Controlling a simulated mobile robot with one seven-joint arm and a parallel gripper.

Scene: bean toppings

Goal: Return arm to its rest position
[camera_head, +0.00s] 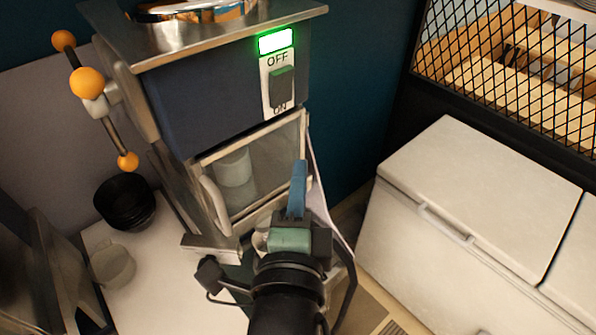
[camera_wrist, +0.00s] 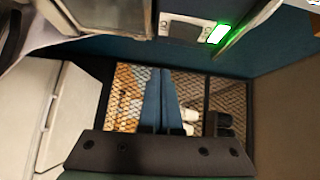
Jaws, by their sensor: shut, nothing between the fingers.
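My gripper (camera_head: 298,188) is in the lower middle of the head view, in front of the machine's right side. Its blue fingers are together with nothing between them. In the wrist view my gripper (camera_wrist: 160,72) shows as two blue fingers side by side, pointing toward a mesh panel. The machine (camera_head: 215,110) has a dark blue front, a lit green light and an OFF/ON switch (camera_head: 281,86). Its clear door (camera_head: 255,165) appears closed, with a pale cup (camera_head: 234,168) behind it. My arm hides part of the machine's lower right.
A white chest freezer (camera_head: 470,190) stands at the right, below a wire mesh panel (camera_head: 520,70). A stack of black bowls (camera_head: 125,200) and a translucent cup (camera_head: 113,266) stand on the white counter (camera_head: 165,290) at left. A lever with orange knobs (camera_head: 88,82) juts from the machine's left side.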

